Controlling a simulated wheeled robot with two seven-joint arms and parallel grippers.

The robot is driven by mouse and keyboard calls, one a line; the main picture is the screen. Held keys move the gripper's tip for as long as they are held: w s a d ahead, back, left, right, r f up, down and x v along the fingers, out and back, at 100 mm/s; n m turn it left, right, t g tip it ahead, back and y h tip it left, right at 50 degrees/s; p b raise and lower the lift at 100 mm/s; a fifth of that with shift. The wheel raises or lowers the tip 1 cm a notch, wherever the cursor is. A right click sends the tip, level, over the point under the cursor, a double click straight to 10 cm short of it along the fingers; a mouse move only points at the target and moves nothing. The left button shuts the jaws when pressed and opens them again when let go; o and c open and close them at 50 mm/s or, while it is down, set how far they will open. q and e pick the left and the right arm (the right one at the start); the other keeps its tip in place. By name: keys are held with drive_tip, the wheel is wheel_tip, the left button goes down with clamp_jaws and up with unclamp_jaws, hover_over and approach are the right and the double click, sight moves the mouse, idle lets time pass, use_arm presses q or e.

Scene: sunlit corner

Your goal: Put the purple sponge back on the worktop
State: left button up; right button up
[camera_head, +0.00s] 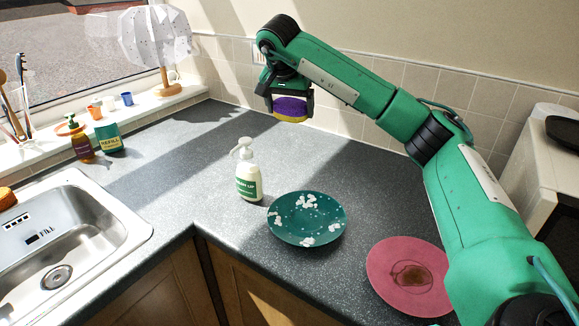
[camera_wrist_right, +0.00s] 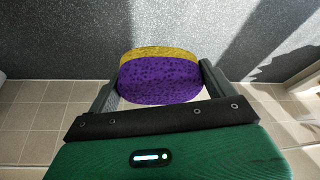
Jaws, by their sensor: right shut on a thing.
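The purple sponge (camera_head: 291,106) has a yellow layer along one side and is held in my right gripper (camera_head: 291,101), above the back of the worktop (camera_head: 215,135) near the tiled wall. In the right wrist view the sponge (camera_wrist_right: 160,80) sits between the two fingers of the right gripper (camera_wrist_right: 158,85), which is shut on it. The grey worktop (camera_wrist_right: 60,30) shows beyond the sponge there. The sponge appears raised clear of the worktop. My left gripper is not in view.
A white soap bottle (camera_head: 247,175), a teal plate (camera_head: 306,218) with white bits and a pink plate (camera_head: 408,276) with a brown stain stand on the worktop. A sink (camera_head: 75,225) is at left.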

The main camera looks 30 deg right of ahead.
drive_tip(key=shift+w, duration=0.1)
hover_over(291, 177)
drive_tip(key=f, duration=1)
drive_tip(key=a+f, duration=0.1)
drive_tip(key=f, duration=0.4)
drive_tip(key=shift+s+f+p, duration=0.2)
drive_tip(key=shift+s+p, duration=0.15)
wheel_tip(291, 177, down, 3)
drive_tip(key=shift+f, duration=0.5)
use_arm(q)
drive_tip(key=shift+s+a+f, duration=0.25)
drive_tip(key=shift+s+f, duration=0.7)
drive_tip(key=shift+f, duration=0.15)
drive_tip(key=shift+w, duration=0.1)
use_arm(e)
drive_tip(key=shift+f, duration=0.1)
